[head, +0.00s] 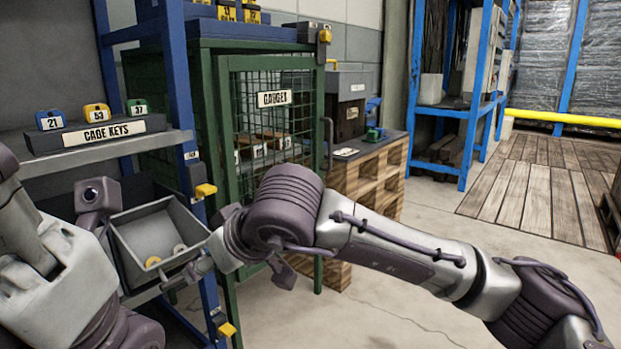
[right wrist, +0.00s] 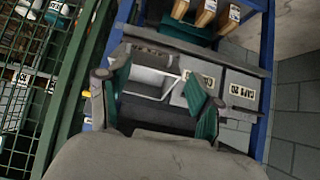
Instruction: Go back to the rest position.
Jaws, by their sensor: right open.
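My right arm reaches from the lower right of the head view towards the shelf rack. Its gripper (head: 186,274) is by the front of an open grey bin (head: 195,228) that holds small rings (head: 165,256). In the right wrist view my right gripper (right wrist: 158,95) has its green-padded fingers spread, with nothing held between them. An open compartment (right wrist: 150,82) shows beyond the fingers. My left arm stands at the left edge of the head view, and its gripper does not show.
A green mesh gauge cage (head: 222,120) stands close behind my right arm. The blue rack's shelf (head: 75,160) carries a cage-keys holder (head: 98,134) with coloured tags. A wooden pallet stand (head: 378,180) is beyond the cage. Open floor (head: 420,240) lies to the right.

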